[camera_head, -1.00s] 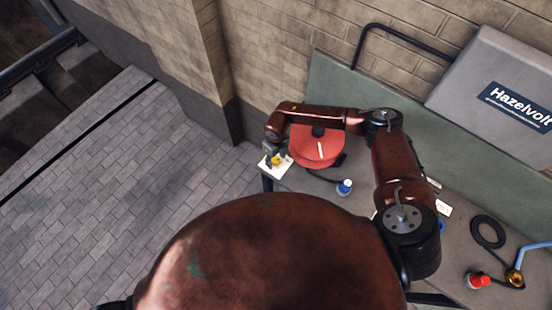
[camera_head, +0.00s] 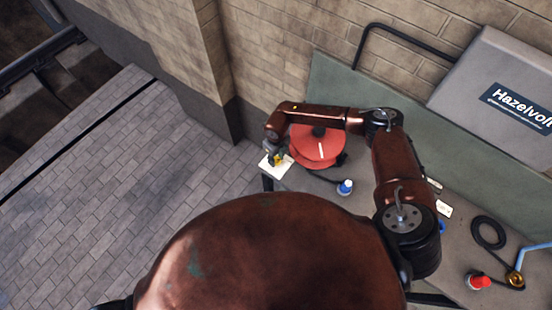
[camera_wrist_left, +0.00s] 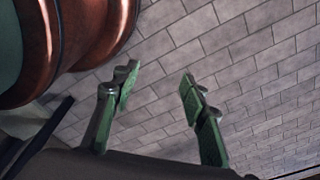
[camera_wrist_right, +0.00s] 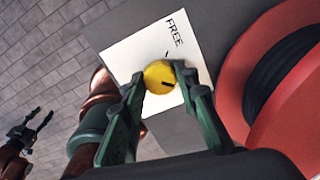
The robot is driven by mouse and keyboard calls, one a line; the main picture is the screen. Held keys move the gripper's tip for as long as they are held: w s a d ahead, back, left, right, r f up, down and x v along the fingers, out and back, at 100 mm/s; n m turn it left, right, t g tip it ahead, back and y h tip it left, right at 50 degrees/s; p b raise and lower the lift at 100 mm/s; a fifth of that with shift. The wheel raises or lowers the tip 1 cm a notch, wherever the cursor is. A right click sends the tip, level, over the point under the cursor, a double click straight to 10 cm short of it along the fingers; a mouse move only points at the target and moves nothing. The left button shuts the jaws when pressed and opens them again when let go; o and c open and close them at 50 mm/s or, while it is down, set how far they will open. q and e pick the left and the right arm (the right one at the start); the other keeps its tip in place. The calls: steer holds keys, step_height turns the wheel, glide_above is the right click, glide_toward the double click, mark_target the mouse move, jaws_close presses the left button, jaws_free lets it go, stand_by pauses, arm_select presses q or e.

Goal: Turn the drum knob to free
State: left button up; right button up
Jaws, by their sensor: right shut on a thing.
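The yellow drum knob (camera_wrist_right: 158,72) sits on a white plate (camera_wrist_right: 124,52) lettered FREE, with a short tick below the word. A dark mark on the knob points to the right in the right wrist view, not at the tick. My right gripper (camera_wrist_right: 158,84) is shut on the knob, one green finger on each side. In the head view the right gripper (camera_head: 276,157) is over the white plate (camera_head: 268,171) at the bench's left end, and the knob is mostly hidden. My left gripper (camera_wrist_left: 155,88) is open and empty above the paved floor.
The red drum (camera_head: 310,158) stands right beside the plate and also shows in the right wrist view (camera_wrist_right: 236,78). A blue-topped piece (camera_head: 345,187), a red piece (camera_head: 478,282) and a black cable coil (camera_head: 480,226) lie on the bench. A brick wall rises behind.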

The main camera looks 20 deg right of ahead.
steer(key=shift+f+n+b, duration=0.1)
steer(key=shift+n+b, duration=0.8)
steer(key=shift+b, duration=0.3)
steer(key=n+b, duration=1.1)
steer(key=b, duration=0.1)
steer(key=shift+d+n, duration=0.15)
steer(key=shift+n, duration=0.25)
arm_select(q)
step_height(320, 180, down, 19)
steer(key=s+b, duration=0.1)
steer(key=b, duration=0.3)
steer(key=shift+r, duration=0.15)
arm_select(e)
steer(key=shift+n, duration=2.1)
steer(key=shift+r, duration=0.2)
steer(key=o, duration=1)
steer(key=shift+o, duration=0.7)
